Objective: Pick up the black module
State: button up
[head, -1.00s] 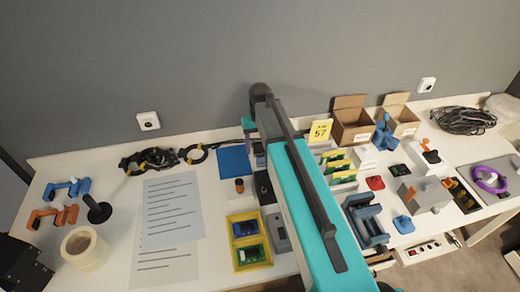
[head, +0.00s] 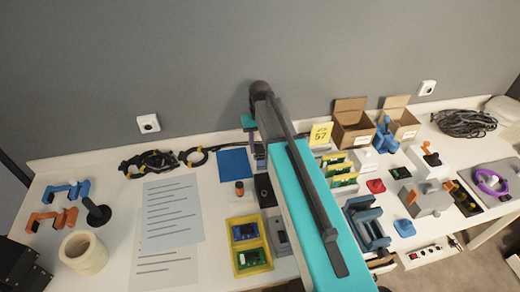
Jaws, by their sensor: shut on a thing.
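My arm reaches across the middle of the head view and covers the table behind it. My gripper and its fingertips are hidden behind the arm, so what they hold does not show. A dark block (head: 263,190) stands at the left edge of my arm, partly covered by it. I cannot tell whether this is the black module.
A yellow tray (head: 249,223) with boards stands left of my arm, with a grey box (head: 279,237) beside it. Papers (head: 172,210), a tape roll (head: 84,252) and orange and blue clamps lie left. Cartons (head: 352,128), a blue holder (head: 367,225) and a grey box (head: 427,197) stand right.

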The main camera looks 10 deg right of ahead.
jog(key=shift+r+b, duration=0.75)
jog(key=shift+r, duration=3.35)
jog(key=shift+s+r+n, duration=0.4)
jog(key=shift+s+n, duration=0.35)
jog(key=shift+n, duration=0.2)
jog(key=shift+s+r+n, duration=0.35)
jog(key=shift+s+n, duration=0.35)
jog(key=shift+n, duration=0.3)
jog(key=shift+s+r+n, duration=0.4)
jog(key=shift+s+n, duration=0.35)
jog(key=shift+n, duration=0.2)
